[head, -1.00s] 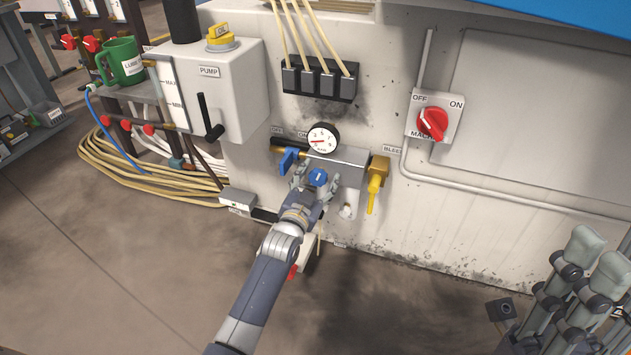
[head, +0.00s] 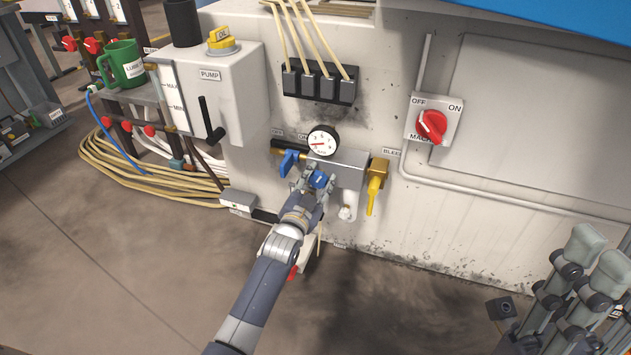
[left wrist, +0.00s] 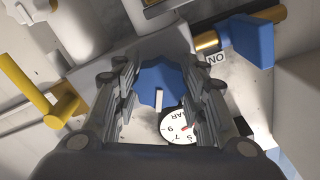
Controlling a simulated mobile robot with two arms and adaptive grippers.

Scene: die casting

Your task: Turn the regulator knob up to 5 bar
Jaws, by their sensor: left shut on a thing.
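The blue regulator knob (head: 319,180) sits on the front of the grey valve block below the gauge. My left gripper (head: 318,182) is shut on it, with one finger on each side. In the left wrist view the knob (left wrist: 162,84) shows between the fingers, with a white mark on its face. The round white pressure gauge (head: 323,141) has a red needle pointing left in the head view; the exact reading is too small to tell. The gauge (left wrist: 180,127) is upside down and partly covered in the left wrist view. My right gripper (head: 590,275) is empty and open at the lower right.
A blue valve handle (head: 288,162) is close to the left of the knob, and a yellow bleed handle (head: 375,188) to its right. A red machine switch (head: 431,125) is farther right. The pump box (head: 220,100) stands left.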

